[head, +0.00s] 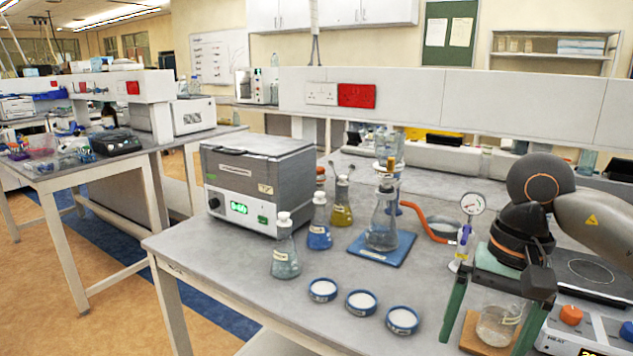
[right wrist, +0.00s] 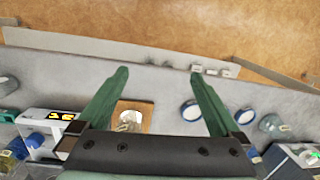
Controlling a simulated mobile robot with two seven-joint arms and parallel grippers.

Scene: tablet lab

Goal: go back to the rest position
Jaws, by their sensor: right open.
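My right gripper (head: 484,338) comes in from the right over the near right part of the bench, pointing down. Its two green fingers are wide apart with nothing held between them. In the right wrist view the open fingers (right wrist: 158,73) have bare grey bench between their tips. In the head view a glass beaker (head: 494,328) on a wooden board (head: 470,334) shows between and behind the fingers. The beaker also shows in the right wrist view (right wrist: 130,119), beside the left finger. My left gripper is not in view.
A hotplate (head: 585,335) with knobs stands right of the gripper. Several blue-rimmed dishes (head: 402,320) lie to its left. Stoppered flasks (head: 285,252), a large flask on a blue mat (head: 380,250) and a grey box instrument (head: 257,180) stand further back. The bench's near edge is clear.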

